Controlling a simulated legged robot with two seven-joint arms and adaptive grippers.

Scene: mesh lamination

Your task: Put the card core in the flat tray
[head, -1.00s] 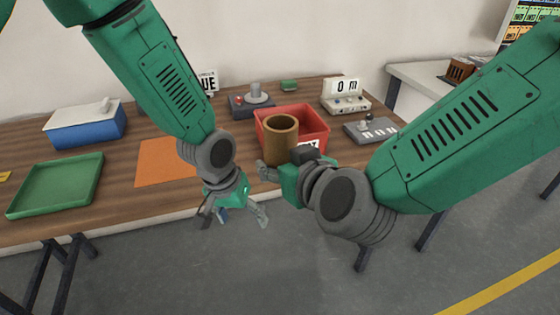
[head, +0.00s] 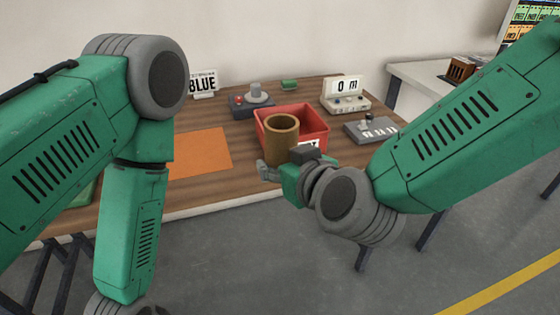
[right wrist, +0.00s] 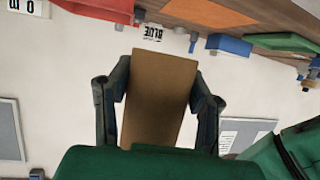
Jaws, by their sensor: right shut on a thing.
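The card core (head: 282,143) is a brown tube with an open top, held upright in front of the red bin in the head view. My right gripper (head: 270,172) is shut on its lower part. In the right wrist view the core (right wrist: 158,100) stands between the two fingers of the gripper (right wrist: 160,105). The flat tray is green; in the head view my left arm covers nearly all of it, leaving a sliver (head: 84,194). It also shows at the upper right of the right wrist view (right wrist: 285,43). My left gripper is out of view below the picture.
A red bin (head: 317,130) stands behind the core. An orange sheet (head: 205,152) lies on the wooden table, left of it. A BLUE sign (head: 203,84), a button box (head: 252,103), a display unit (head: 345,98) and a grey control panel (head: 371,130) stand around the back and right.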

